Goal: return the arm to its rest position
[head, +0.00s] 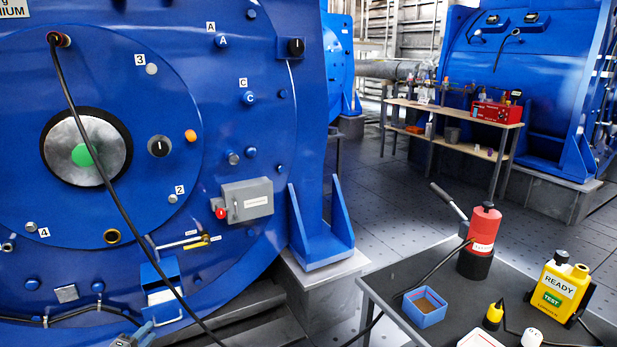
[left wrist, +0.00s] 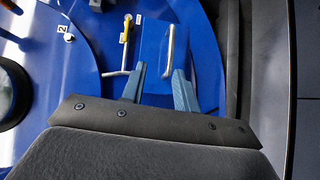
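My left gripper (head: 136,337) shows at the bottom edge of the head view, low in front of the large blue motor (head: 110,200). Only its tip shows there; the rest of the arm is out of frame. In the left wrist view its two blue-grey fingers (left wrist: 160,78) stand apart with nothing held between them. Beyond the fingers is a blue holder (left wrist: 152,45) on the motor face, with a silver handle-like bar (left wrist: 171,48). In the head view this holder (head: 160,275) is just above the gripper. My right gripper is not in view.
A yellow tool (head: 197,244) and a grey box with a red knob (head: 247,201) are on the motor face. A black cable (head: 88,140) hangs across it. A dark table (head: 400,275) at lower right bears a red pump (head: 482,230), blue tray (head: 425,306) and yellow tester (head: 560,290).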

